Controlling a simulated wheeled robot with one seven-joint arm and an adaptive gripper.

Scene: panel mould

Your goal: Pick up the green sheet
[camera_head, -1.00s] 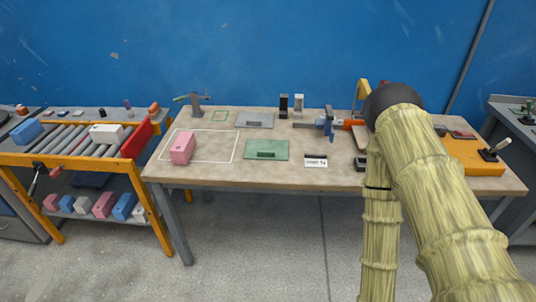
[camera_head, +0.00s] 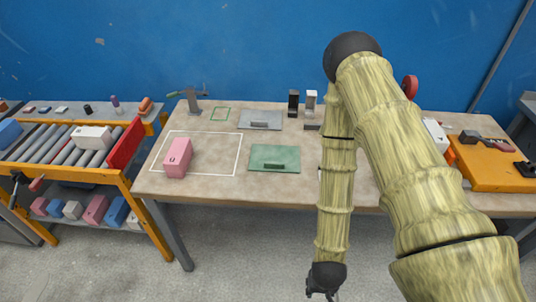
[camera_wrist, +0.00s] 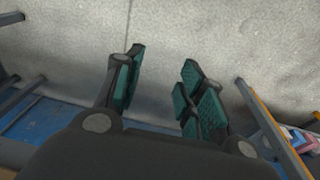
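The green sheet (camera_head: 275,157) lies flat on the workbench, right of the white outlined square, with a dark raised handle-like piece near its front edge. My gripper (camera_head: 323,294) hangs low in front of the bench, over the floor, to the right of and nearer than the sheet. In the wrist view my gripper (camera_wrist: 158,90) is open, its green-padded fingers apart with only grey floor between them. The sheet does not show in the wrist view.
A pink block (camera_head: 177,157) stands inside the white outline. A grey sheet (camera_head: 260,119) lies behind the green one. A roller cart (camera_head: 75,155) stands at the left and an orange board (camera_head: 492,165) lies at the right. My arm hides part of the bench.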

